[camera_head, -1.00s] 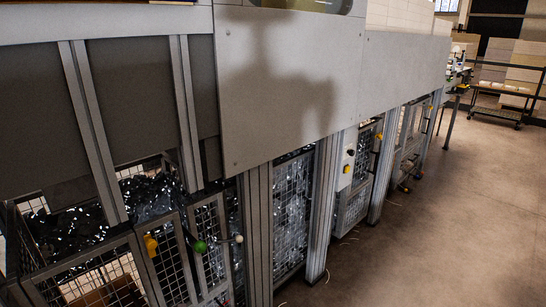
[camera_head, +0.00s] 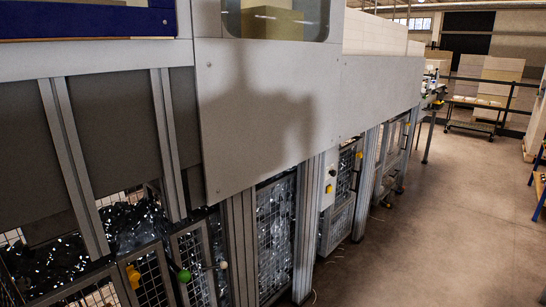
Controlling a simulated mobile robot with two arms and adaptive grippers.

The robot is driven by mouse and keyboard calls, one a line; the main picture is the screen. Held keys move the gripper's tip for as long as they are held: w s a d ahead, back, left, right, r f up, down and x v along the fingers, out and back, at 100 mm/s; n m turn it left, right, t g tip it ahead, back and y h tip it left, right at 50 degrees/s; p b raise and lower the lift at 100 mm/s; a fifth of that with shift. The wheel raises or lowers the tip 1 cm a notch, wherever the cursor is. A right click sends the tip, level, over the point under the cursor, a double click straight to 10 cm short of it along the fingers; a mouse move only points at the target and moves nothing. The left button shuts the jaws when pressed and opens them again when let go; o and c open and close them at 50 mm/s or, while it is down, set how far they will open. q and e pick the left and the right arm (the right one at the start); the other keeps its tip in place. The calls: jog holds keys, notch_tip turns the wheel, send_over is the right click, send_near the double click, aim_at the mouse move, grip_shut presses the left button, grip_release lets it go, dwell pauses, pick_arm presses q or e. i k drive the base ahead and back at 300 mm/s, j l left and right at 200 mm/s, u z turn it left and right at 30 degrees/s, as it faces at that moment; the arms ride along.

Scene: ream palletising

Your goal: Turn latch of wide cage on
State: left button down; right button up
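Below the machine's grey panels, at the lower left, stand mesh cage doors in metal frames. A yellow latch (camera_head: 133,276) sits on one frame there. A green knob (camera_head: 184,276) and a pale knob (camera_head: 223,265) are just right of it. Another mesh door (camera_head: 276,232) stands near the middle, and a further one (camera_head: 342,190) lies beyond it with a small yellow part (camera_head: 359,155) by its edge. I cannot tell which door is the wide cage or whether its latch is turned. Neither gripper is in view.
The long grey machine (camera_head: 270,115) fills the left and middle. Bare concrete floor (camera_head: 430,240) is free on the right. A low cart (camera_head: 472,122) stands at the back, and a blue-legged table (camera_head: 540,185) is at the right edge.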

aim_at(134, 275)
jog(key=u, duration=0.4)
jog(key=i+u, duration=0.1)
jog(key=u, duration=0.3)
jog(key=l+u, duration=0.1)
jog(key=u, duration=0.3)
jog(key=i+l+u, duration=0.1)
jog(key=u, duration=0.3)
